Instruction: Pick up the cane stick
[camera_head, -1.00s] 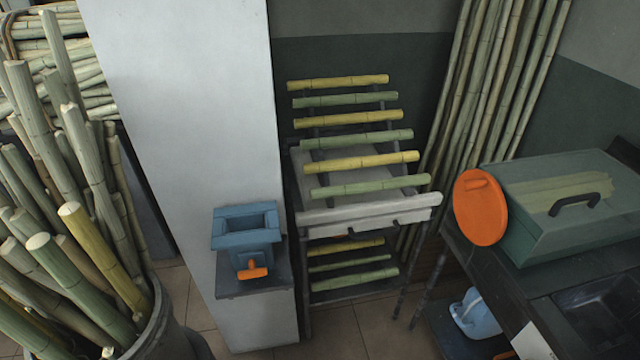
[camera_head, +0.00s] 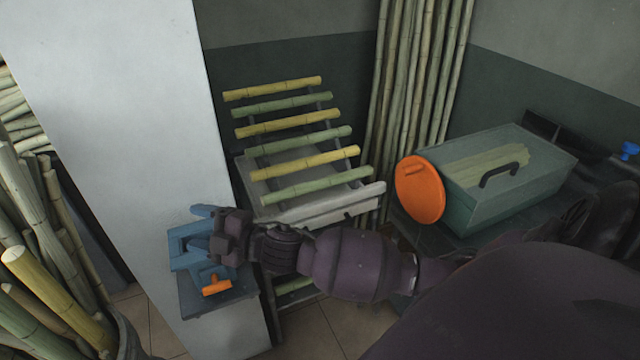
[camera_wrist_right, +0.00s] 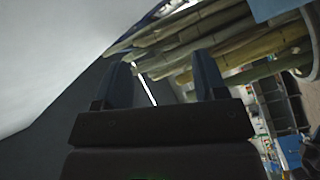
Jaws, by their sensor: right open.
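Several yellow and green cane sticks lie across the sloping rack in the head view, among them a yellow cane stick (camera_head: 304,163) and a green cane stick (camera_head: 316,184) low on it. My right gripper (camera_head: 205,228) is in front of the blue box on the pillar, left of the rack and apart from its sticks. Its blue fingers point left and overlap the box in the picture; I cannot tell whether they touch it. In the right wrist view the gripper (camera_wrist_right: 162,82) is open and empty, with a bundle of canes (camera_wrist_right: 220,40) beyond it. My left gripper is out of view.
The blue box (camera_head: 184,262) has an orange handle (camera_head: 216,285) and sits on a small shelf by the white pillar (camera_head: 125,130). A green case (camera_head: 510,180) with an orange disc (camera_head: 419,190) stands right. Tall canes (camera_head: 415,80) lean behind. My right arm covers the lower rack.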

